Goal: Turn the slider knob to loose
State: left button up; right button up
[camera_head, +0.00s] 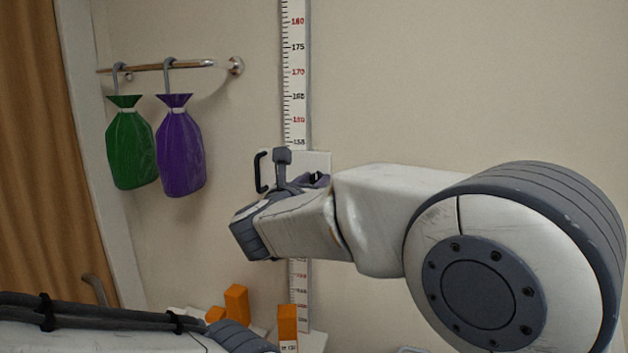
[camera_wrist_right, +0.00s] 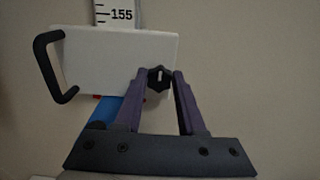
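The slider is a white plate on the height ruler in the right wrist view, with a black C-shaped handle (camera_wrist_right: 50,68) at its left. Its black slider knob (camera_wrist_right: 159,78) bears a near-upright white mark. My right gripper (camera_wrist_right: 160,75) has one purple finger on each side of the knob, and both tips appear to touch it. In the head view my right gripper (camera_head: 313,182) is in front of the plate and hides the knob; the handle (camera_head: 260,172) shows at its left. I see no tight or loose wording. Only part of my left arm shows, without fingers.
The ruler (camera_head: 295,75) runs up the wall. A green bag (camera_head: 130,148) and a purple bag (camera_head: 180,150) hang from a metal rail (camera_head: 165,67) at the left. Orange blocks (camera_head: 236,303) stand low near the ruler's foot. The wall at the right is bare.

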grip_shut()
jog(key=shift+a+f+n+b, duration=0.1)
jog(key=shift+f+n+b, duration=0.1)
jog(key=shift+n+b, duration=1.15)
jog(key=n+b, duration=0.1)
jog(key=n, duration=0.2)
jog(key=shift+r, duration=0.1)
jog(key=n, duration=0.2)
jog(key=shift+a+n+b, duration=0.1)
jog(key=shift+n+b, duration=0.2)
jog(key=shift+n, duration=0.05)
jog(key=n, duration=0.4)
jog(key=shift+a+n+p, duration=0.1)
jog(key=shift+n+p, duration=0.7)
jog(key=shift+n, duration=2)
